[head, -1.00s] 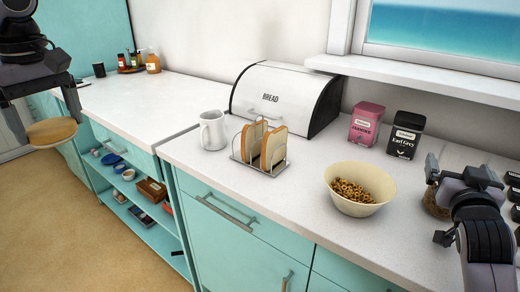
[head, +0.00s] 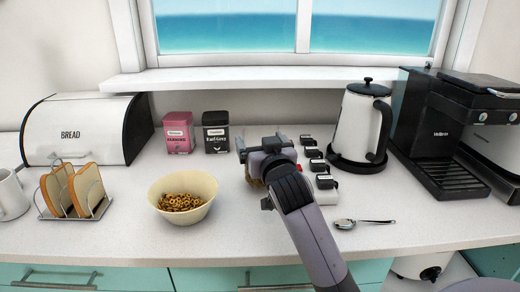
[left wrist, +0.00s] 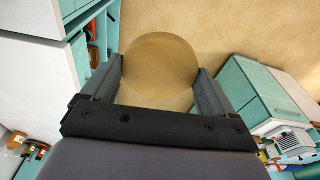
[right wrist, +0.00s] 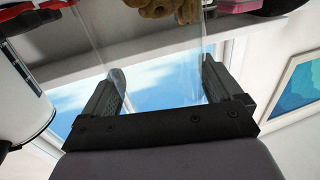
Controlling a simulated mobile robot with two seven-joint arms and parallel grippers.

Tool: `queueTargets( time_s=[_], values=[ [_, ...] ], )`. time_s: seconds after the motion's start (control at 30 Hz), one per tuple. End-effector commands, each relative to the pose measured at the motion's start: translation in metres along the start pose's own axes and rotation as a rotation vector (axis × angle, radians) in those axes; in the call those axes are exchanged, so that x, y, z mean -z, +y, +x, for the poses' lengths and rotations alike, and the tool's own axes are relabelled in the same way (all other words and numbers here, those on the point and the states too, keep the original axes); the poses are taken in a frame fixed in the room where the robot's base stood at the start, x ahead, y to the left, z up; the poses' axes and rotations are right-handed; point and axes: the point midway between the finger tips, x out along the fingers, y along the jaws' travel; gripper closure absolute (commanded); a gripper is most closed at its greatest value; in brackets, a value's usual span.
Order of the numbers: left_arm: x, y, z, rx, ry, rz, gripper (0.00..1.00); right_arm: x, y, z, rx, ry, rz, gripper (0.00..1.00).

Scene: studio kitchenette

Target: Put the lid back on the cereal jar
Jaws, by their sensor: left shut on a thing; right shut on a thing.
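The round wooden lid (left wrist: 160,78) is between the fingers of my left gripper (left wrist: 160,66) in the left wrist view, with tan floor behind it. My left gripper is shut on the lid and is outside the head view. My right gripper (head: 268,146) is shut on the clear cereal jar (head: 254,168) on the counter, right of the cereal bowl. My gripper and arm hide most of the jar in the head view. The right wrist view shows the jar's clear wall (right wrist: 150,62) between the fingers and brown cereal rings (right wrist: 165,9) inside.
A cream bowl of cereal (head: 158,202) stands left of the jar. Tea tins (head: 178,133), a bread box (head: 75,130) and a toast rack (head: 90,208) are farther left. Small black-topped jars (head: 315,163), a kettle (head: 355,125), a spoon (head: 344,224) and a coffee machine (head: 440,140) are to the right.

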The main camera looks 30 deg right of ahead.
Motion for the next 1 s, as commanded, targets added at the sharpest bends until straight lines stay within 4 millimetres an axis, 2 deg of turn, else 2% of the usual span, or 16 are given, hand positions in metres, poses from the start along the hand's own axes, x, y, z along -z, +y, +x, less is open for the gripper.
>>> queueTargets(
  time_s=[0.03, 0.17, 0.3, 0.5, 0.73, 1.0],
  values=[
    [0.000, 0.000, -0.003, 0.000, 0.000, 0.000, 0.42, 0.013, 0.000, 0.000, 0.000, 0.010, 0.002, 0.51],
    [0.001, 0.000, -0.007, 0.000, 0.000, 0.000, 0.42, 0.043, 0.000, 0.000, 0.001, 0.014, 0.003, 0.51],
    [0.002, 0.000, -0.013, 0.000, 0.000, 0.000, 0.42, 0.087, 0.000, -0.001, 0.001, 0.015, 0.003, 0.51],
    [0.002, 0.000, -0.019, 0.000, 0.000, 0.000, 0.42, 0.140, 0.000, -0.001, 0.002, 0.012, 0.002, 0.51],
    [0.003, 0.000, -0.022, 0.000, 0.000, 0.000, 0.42, 0.175, 0.000, -0.001, 0.002, 0.008, 0.001, 0.51],
    [0.003, 0.000, -0.023, 0.000, 0.000, 0.000, 0.42, 0.187, 0.000, -0.001, 0.001, 0.005, 0.000, 0.51]
  ],
)
